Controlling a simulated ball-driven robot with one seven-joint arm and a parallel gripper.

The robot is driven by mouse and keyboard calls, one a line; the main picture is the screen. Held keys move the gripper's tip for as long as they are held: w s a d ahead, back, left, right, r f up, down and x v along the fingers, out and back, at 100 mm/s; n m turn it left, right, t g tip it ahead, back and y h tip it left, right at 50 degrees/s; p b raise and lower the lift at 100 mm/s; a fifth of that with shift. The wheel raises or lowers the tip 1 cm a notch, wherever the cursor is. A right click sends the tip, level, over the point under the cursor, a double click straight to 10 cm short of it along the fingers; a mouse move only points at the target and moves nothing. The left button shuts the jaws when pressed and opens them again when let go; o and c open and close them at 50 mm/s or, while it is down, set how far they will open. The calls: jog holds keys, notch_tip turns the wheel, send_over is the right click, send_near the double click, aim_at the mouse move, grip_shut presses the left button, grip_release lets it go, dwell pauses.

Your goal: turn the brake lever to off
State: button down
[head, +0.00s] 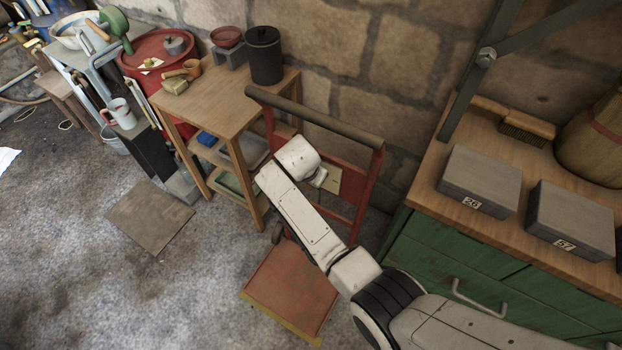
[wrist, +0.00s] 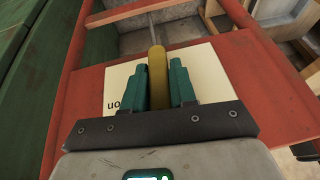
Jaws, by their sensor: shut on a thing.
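The brake lever (wrist: 158,75) shows in the wrist view as a yellow handle with a thin metal rod running toward the top of the picture. My gripper (wrist: 160,78) has its two teal fingers on either side of the handle and is shut on it. Behind is a cream plate (wrist: 118,88) on a red panel, with upside-down lettering that reads "on" at its left. The rest of the plate is partly hidden by the fingers. In the head view the plate (head: 333,180) shows on the red cart frame, beside my wrist; the lever is hidden there.
The red cart (head: 293,288) has a dark top bar (head: 315,118). A wooden table (head: 225,103) stands close on the left. A green cabinet (head: 460,262) with two grey boxes on top stands on the right. Open floor lies at the left.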

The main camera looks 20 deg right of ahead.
jog(key=shift+s+f+g+h, duration=0.1)
jog(key=shift+f+g+h, duration=0.15)
jog(key=shift+g, duration=0.25)
jog(key=c, duration=1)
grip_release()
jog(key=shift+r, duration=0.1)
jog(key=shift+r, duration=0.1)
jog(key=v, duration=1)
jog(key=shift+a+r, duration=0.25)
